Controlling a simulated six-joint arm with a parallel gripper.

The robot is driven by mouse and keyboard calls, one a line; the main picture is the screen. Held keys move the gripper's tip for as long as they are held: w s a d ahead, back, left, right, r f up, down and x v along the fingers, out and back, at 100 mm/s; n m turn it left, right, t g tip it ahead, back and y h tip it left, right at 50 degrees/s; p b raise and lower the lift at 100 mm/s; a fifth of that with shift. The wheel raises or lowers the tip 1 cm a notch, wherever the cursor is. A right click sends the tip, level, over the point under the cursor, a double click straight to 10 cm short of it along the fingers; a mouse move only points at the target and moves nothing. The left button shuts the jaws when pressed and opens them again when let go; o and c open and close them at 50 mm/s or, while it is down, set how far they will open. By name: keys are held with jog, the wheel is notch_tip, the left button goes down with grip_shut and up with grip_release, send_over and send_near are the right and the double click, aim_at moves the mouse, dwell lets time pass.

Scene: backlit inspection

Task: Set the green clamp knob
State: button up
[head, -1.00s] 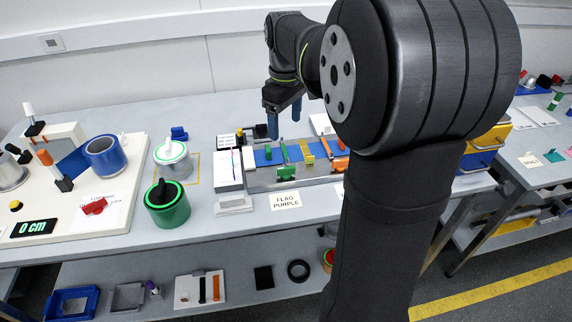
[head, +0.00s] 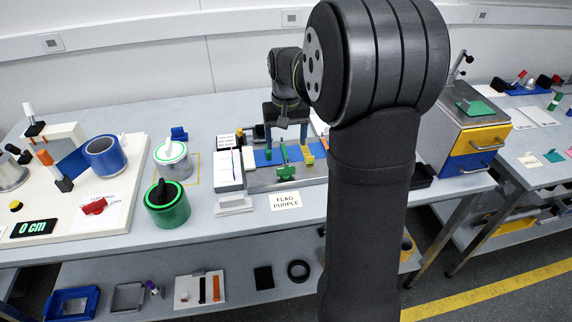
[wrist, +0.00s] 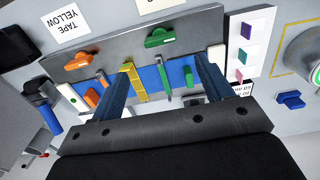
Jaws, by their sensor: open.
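The green clamp knob (head: 286,172) sits on the front edge of the grey fixture (head: 262,184). In the wrist view the green clamp knob (wrist: 160,38) lies beyond the fingertips, with clear space around it. My gripper (head: 286,137) is open and empty above the fixture's blue strip (head: 262,156), behind the knob. In the wrist view my gripper (wrist: 161,72) has its fingers spread either side of a green bar (wrist: 163,74) and a yellow ladder-shaped piece (wrist: 134,82). An orange knob (wrist: 78,62) sits on the same plate; my arm hides it in the head view.
A green-rimmed pot (head: 167,206) and a white-lidded pot (head: 172,160) stand left of the fixture. A "FLAG PURPLE" card (head: 286,201) lies in front. A drawer unit (head: 466,140) stands at right.

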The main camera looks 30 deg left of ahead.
aim_at(286, 168)
notch_tip(286, 168, down, 10)
jog(key=shift+r, duration=0.1)
jog(key=shift+c, duration=0.2)
jog(key=c, duration=0.9)
